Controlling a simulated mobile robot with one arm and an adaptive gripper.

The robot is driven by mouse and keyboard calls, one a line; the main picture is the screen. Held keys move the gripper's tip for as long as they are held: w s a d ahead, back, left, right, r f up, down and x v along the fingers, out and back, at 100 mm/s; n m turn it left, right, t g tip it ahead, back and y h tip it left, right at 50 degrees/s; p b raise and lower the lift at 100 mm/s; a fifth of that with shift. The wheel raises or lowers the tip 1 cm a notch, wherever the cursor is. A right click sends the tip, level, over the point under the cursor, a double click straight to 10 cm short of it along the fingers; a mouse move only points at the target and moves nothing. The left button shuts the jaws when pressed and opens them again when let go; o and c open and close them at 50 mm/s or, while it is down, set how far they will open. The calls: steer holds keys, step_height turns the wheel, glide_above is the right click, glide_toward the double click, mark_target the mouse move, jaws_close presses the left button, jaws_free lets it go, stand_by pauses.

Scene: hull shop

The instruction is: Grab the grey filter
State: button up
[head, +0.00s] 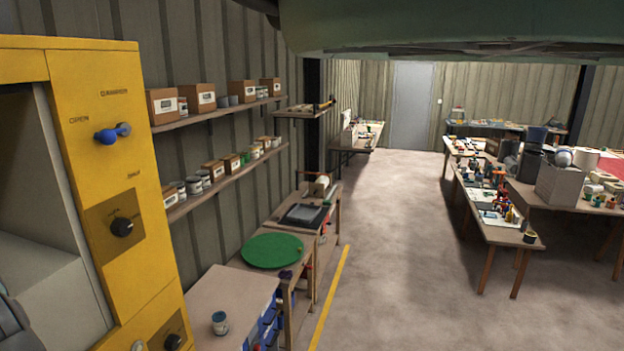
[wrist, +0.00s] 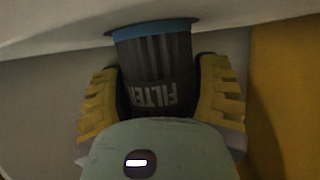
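The grey filter (wrist: 165,75) shows in the wrist view as a dark grey ribbed cylinder with pale FILTER lettering that reads upside down. A blue band (wrist: 152,29) rings its upper end, which meets a pale surface. My gripper (wrist: 160,92) has its yellow fingers on either side of the filter, close to its sides. Dark shadow along the inner finger faces hides whether they press on it. My gripper's green-grey body covers the near end of the filter. The filter is not visible in the head view.
A yellow cabinet (head: 100,120) with an open pale recess (head: 35,160), a blue handle (head: 112,132) and black knobs stands at the left. A wooden bench (head: 228,292) with a small can is beside it. The middle floor is clear; cluttered tables stand at the right.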

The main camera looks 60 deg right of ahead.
steer(key=c, duration=0.6)
